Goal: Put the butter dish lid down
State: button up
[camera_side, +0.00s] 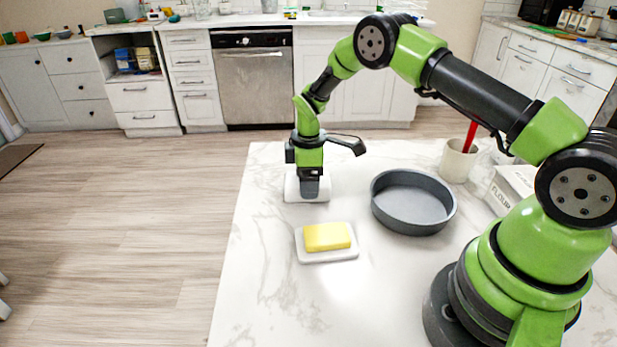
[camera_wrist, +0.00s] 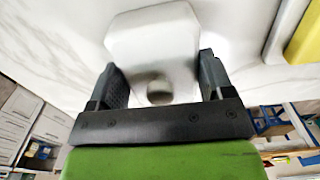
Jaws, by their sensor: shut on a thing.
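The white butter dish lid (camera_side: 292,190) is at the back left of the marble table, beyond the butter dish (camera_side: 345,256). My gripper (camera_side: 310,188) points straight down over the lid and is shut on it. In the wrist view, the lid (camera_wrist: 150,38) and its round knob show between the two fingers (camera_wrist: 159,70). The lid looks level, at or very near the tabletop; I cannot tell whether it touches. The yellow butter (camera_side: 327,236) sits uncovered on the dish. Part of the butter (camera_wrist: 306,42) and the dish rim (camera_wrist: 284,32) show at the wrist view's right.
A round grey pan (camera_side: 413,201) stands right of the lid. A beige crock (camera_side: 457,162) with a red utensil and a flour package (camera_side: 510,190) stand farther right. The table's left edge is close to the lid. The front left tabletop is clear.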

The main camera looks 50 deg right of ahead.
jog(key=o, duration=0.9)
jog(key=shift+f, duration=0.1)
jog(key=shift+o, duration=0.2)
